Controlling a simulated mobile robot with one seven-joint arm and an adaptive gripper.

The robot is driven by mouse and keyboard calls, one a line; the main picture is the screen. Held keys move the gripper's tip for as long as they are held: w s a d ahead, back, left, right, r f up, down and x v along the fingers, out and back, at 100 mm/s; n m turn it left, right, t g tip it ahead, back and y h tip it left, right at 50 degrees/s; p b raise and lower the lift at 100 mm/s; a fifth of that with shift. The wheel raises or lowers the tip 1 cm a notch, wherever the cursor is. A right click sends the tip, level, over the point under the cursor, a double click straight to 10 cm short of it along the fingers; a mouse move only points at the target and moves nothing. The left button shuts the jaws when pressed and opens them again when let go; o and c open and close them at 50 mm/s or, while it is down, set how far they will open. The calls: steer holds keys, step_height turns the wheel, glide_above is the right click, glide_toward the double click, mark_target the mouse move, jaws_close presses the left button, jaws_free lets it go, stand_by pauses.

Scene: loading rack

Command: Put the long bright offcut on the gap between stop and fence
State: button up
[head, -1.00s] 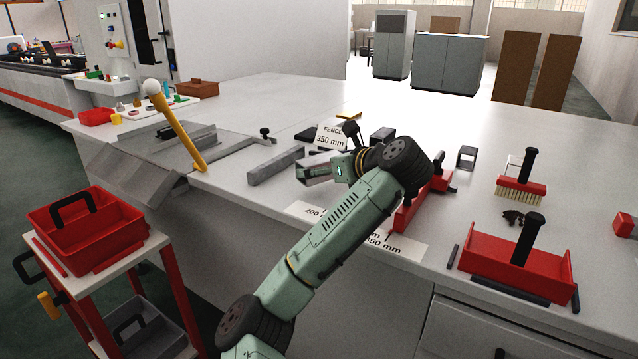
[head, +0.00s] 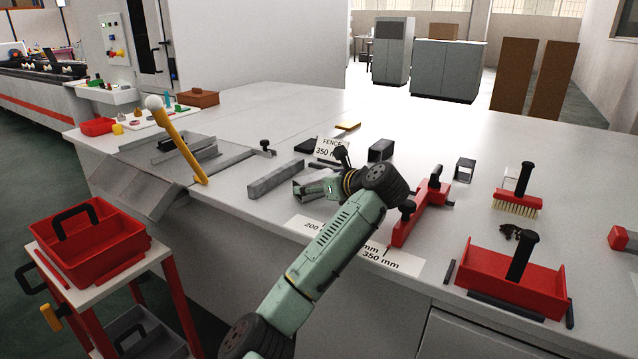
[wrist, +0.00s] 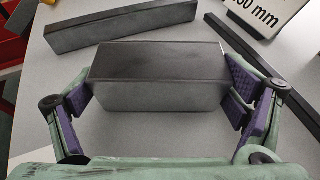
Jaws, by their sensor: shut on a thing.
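My gripper (wrist: 165,92) is shut on a grey rectangular block (wrist: 155,75), with a purple pad at each end of it. The block lies crosswise between the fingers, low over the bench; I cannot tell whether it touches the bench. In the head view my gripper (head: 320,188) partly hides it. A longer grey bar (head: 276,179) lies just left of it; it also shows beyond the block in the wrist view (wrist: 122,27). The sign reading FENCE 350 mm (head: 331,149) stands behind my gripper. I cannot make out the gap between stop and fence.
A red piece with black knobs (head: 420,215) stands right of my forearm. Dark blocks (head: 381,150) lie behind. A red tray (head: 510,280) and a brush (head: 517,205) are at the right. A red tote (head: 88,240) sits on a cart at the left.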

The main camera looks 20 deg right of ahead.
steer(key=shift+f, duration=0.2)
steer(key=o, duration=0.9)
steer(key=shift+o, duration=0.2)
steer(key=shift+r, duration=0.15)
steer(key=shift+s+d+r, duration=0.1)
steer(key=shift+s, duration=0.05)
steer(key=v, duration=1)
steer(key=shift+d+r, duration=0.2)
steer(key=shift+r, duration=0.15)
steer(key=shift+s+r+p, duration=0.1)
steer(key=shift+s+p, duration=0.6)
steer(key=shift+p, duration=0.3)
